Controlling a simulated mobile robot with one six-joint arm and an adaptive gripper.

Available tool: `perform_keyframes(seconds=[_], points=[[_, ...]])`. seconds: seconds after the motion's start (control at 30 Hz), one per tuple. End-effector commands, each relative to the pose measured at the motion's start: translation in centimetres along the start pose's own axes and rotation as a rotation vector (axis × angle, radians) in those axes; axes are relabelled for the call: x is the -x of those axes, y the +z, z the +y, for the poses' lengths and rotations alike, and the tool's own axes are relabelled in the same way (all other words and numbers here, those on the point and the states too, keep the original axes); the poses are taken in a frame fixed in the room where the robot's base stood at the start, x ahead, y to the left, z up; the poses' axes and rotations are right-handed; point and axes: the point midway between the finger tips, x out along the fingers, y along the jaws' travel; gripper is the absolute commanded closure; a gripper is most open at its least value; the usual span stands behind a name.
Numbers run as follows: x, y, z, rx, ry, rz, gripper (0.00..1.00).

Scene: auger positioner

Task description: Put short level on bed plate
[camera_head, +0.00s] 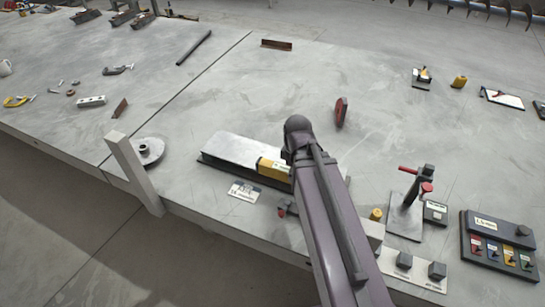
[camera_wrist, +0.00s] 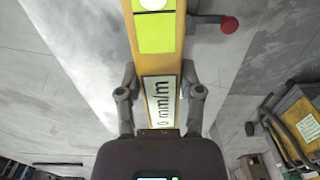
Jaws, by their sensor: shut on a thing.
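The short level is a yellow bar. In the head view its left end (camera_head: 273,169) shows at the right end of the bed plate (camera_head: 238,149), a long grey block; my arm hides the rest. In the wrist view the level (camera_wrist: 157,60) runs up the picture, with a green vial window and a white "mm/m" label. My gripper (camera_wrist: 160,100) is shut on it, one finger on each side of the label. A pale surface lies left of the level. I cannot tell whether the level touches the plate or is just above it. My arm hides the gripper in the head view.
A white post (camera_head: 134,172) stands at the table's front edge, left of the plate. A label card (camera_head: 244,191) lies before the plate. A stand with red knobs (camera_head: 409,205) and a tray of coloured tags (camera_head: 499,244) are at right. The table behind the plate is mostly clear.

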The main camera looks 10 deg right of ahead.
Motion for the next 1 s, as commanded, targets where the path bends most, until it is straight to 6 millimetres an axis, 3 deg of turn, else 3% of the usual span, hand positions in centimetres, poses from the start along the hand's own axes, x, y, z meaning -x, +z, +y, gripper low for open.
perform_keyframes(seconds=[0.7, 1.0], points=[[-1.2, -9.3, 8.0, 0.002, 0.000, 0.000, 1.00], [-1.4, -11.0, 9.3, 0.001, 0.000, 0.000, 1.00]])
